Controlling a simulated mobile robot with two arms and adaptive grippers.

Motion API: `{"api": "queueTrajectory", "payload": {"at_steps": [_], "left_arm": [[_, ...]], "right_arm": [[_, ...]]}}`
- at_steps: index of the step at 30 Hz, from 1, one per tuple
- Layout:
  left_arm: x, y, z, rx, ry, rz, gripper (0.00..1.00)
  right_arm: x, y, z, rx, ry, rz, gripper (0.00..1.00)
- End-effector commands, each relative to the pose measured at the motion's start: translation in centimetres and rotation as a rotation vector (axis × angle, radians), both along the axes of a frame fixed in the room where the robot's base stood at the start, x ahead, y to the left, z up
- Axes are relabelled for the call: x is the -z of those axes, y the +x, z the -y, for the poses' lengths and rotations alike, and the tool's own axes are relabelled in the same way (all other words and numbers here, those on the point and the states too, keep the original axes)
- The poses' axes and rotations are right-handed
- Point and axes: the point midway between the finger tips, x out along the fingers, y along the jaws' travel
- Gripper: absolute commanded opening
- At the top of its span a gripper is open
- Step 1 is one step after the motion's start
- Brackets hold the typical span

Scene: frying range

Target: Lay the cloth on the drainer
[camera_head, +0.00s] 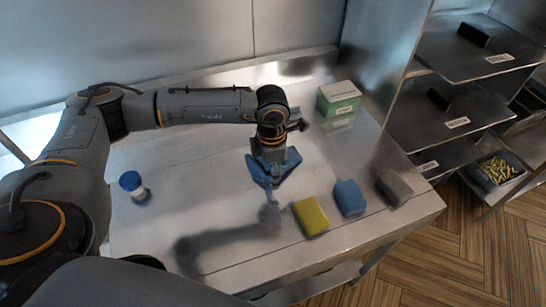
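No thing in the camera_head view is plainly a cloth or a drainer. A yellow block-like piece (311,217), a blue one (349,198) and a grey one (394,188) lie in a row along the table's front right edge. I cannot tell if any is a folded cloth or a sponge. My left gripper (269,186) points down above the middle of the table, left of and behind the yellow piece. Its blue fingers come together at the tips, with nothing clearly between them. My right gripper is out of view.
The steel table (225,240) has free room at its front left and middle. A blue-capped jar (132,186) stands left. A green-and-white box (339,99) stands back right. A rack (450,105) stands right, with a container of yellow pieces (497,170) low down.

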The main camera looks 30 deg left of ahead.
Motion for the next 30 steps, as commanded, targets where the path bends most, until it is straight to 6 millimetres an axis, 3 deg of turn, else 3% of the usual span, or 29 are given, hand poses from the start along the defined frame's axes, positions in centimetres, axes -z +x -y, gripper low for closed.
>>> {"api": "queueTrajectory", "payload": {"at_steps": [7,16,23,30], "left_arm": [[-2.1,-0.7,0.3,0.001,-0.001,0.001,0.47],[-7.4,-2.6,1.3,0.003,-0.001,0.001,0.47],[-8.3,-3.2,1.5,0.001,-0.001,0.0,0.47],[-7.7,-2.0,1.3,-0.002,0.0,0.0,0.0]], "right_arm": [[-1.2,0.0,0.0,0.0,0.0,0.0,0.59],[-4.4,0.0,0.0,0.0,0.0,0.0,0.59],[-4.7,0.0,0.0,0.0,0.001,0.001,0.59],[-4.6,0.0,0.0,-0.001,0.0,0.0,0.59]]}}
